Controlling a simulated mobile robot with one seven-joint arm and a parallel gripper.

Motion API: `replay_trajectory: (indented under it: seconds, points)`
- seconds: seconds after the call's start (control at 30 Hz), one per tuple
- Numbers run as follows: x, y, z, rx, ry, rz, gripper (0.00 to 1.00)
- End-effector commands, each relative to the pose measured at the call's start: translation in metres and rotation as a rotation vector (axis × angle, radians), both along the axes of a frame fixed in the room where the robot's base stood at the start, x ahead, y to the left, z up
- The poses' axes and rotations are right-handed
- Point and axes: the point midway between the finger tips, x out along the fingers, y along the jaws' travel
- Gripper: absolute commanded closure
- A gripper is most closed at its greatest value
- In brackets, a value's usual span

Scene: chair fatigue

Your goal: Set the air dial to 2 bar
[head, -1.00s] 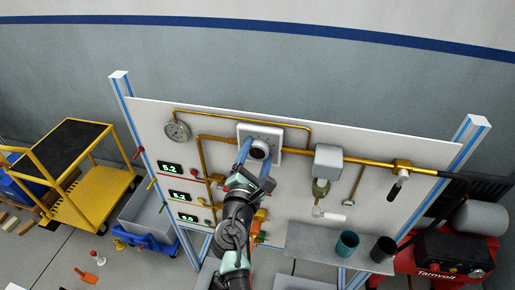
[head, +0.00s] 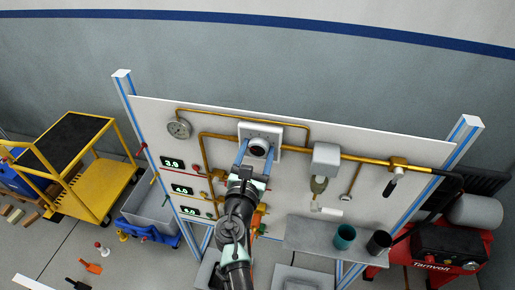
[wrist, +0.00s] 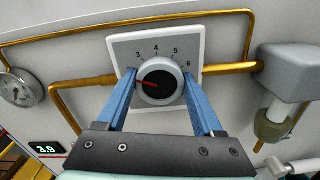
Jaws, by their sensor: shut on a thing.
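Any mark at the pointer's tip is hidden by the left finger. My gripper (wrist: 159,80) has its blue fingers on either side of the knob, shut on it. In the head view, my gripper (head: 256,151) reaches up to the dial on the panel.
A round gauge (head: 179,128) and several green readouts (head: 172,163) are at the left of the panel. Brass pipes (head: 360,156) run beside the dial. A grey box (head: 326,157) is right of it; a shelf with two cups (head: 345,237) is below.

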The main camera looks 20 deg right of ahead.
Motion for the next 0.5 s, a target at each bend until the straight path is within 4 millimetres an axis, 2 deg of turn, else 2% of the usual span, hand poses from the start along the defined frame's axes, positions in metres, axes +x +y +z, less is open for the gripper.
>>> replay_trajectory:
  seconds: [0.37,0.4,0.5]
  points:
    - [-0.0003,0.0,-0.0013,-0.003,0.005,-0.001,0.87]
    - [-0.0003,0.0,-0.0013,-0.003,0.005,-0.001,0.28]
    - [-0.0003,0.0001,-0.0011,-0.002,0.004,0.0,0.1]
